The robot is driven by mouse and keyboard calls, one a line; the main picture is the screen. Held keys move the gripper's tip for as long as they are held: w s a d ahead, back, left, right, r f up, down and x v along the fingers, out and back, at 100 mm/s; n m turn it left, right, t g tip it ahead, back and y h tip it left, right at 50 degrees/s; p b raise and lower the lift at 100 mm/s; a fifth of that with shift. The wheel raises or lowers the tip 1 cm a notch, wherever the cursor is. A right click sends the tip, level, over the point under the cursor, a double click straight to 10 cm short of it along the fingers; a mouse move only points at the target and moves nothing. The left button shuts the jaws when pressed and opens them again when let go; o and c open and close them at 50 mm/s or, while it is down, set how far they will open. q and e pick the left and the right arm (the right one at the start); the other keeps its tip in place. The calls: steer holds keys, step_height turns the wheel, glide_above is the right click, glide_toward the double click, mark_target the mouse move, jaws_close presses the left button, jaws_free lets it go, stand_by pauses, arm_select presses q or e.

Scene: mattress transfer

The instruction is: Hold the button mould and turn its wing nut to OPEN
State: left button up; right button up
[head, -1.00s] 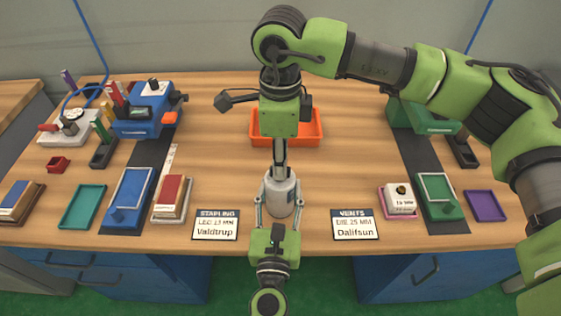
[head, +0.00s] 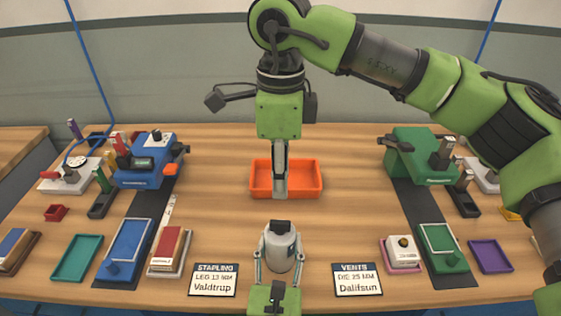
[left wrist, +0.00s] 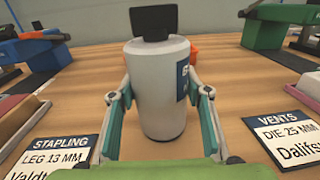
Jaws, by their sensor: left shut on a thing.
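The button mould (head: 281,250) is a grey-white cylinder standing upright near the front middle of the table. It also shows in the left wrist view (left wrist: 158,90). Its dark wing nut (left wrist: 153,22) sits on top; in the head view the wing nut (head: 280,226) is small and its OPEN mark cannot be read. My left gripper (head: 279,264) is shut on the mould, a finger on each side. My right gripper (head: 280,190) points down above and behind the mould, apart from it, in front of the orange tray. Its fingers show edge-on, so their opening is unclear.
The orange tray (head: 312,192) lies behind the mould. The STAPLING card (head: 214,280) and the VENTS card (head: 357,280) flank the mould. A blue press (head: 147,165) stands left and a green press (head: 420,158) right. The wood around the mould is clear.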

arm_select(q)
steer(key=o, duration=1.8)
steer(key=shift+r, duration=0.1)
steer(key=shift+c, duration=0.2)
